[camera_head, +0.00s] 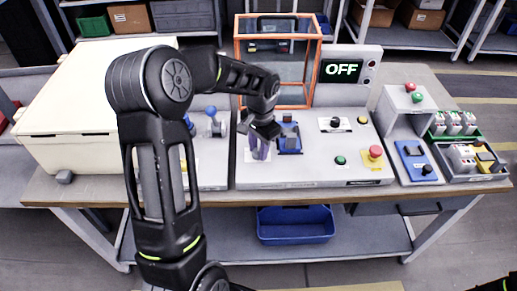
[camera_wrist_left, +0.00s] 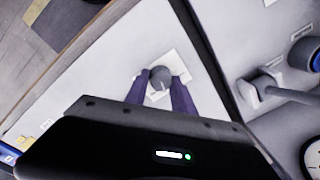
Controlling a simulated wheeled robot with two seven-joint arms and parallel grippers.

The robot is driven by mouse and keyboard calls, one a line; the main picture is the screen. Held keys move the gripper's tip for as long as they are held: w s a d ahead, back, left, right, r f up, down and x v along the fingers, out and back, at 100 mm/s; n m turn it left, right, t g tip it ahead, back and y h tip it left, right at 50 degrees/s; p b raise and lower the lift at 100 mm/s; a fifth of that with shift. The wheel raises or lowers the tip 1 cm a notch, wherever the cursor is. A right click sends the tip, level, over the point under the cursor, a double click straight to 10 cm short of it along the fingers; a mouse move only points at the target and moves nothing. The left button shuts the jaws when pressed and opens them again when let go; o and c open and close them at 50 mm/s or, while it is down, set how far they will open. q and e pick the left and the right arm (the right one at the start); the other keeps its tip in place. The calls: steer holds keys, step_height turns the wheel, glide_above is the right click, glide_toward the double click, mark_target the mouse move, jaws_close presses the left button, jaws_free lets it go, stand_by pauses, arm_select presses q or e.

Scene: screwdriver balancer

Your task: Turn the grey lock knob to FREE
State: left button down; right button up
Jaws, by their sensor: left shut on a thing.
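The grey lock knob (camera_wrist_left: 160,76) sits on a small pale plate on the light panel (camera_wrist_left: 95,65) in the left wrist view. My left gripper (camera_wrist_left: 160,88) has its two purple fingers on either side of the knob, shut on it. In the head view my left gripper (camera_head: 259,153) points down at the left part of the grey console (camera_head: 310,175), and its fingers hide the knob there. Markings beside the knob are too small to read. My right gripper does not show.
An orange-framed clear box (camera_head: 278,60) stands behind, beside a display (camera_head: 342,69) reading OFF. A red stop button (camera_head: 376,152) and a blue part (camera_head: 289,138) are to the right. A large cream box (camera_head: 75,110) stands at left. A blue bin (camera_head: 296,225) is below.

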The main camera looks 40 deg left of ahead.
arm_select(q)
steer(key=m, duration=0.6)
stand_by(0.5)
steer(key=c, duration=1.1)
jaws_free()
steer(key=shift+o, duration=0.2)
steer(key=shift+r, duration=0.1)
steer(key=r, duration=0.7)
steer(key=shift+s+d+r+b, duration=0.2)
steer(key=shift+r+b, duration=0.1)
steer(key=shift+b, duration=0.1)
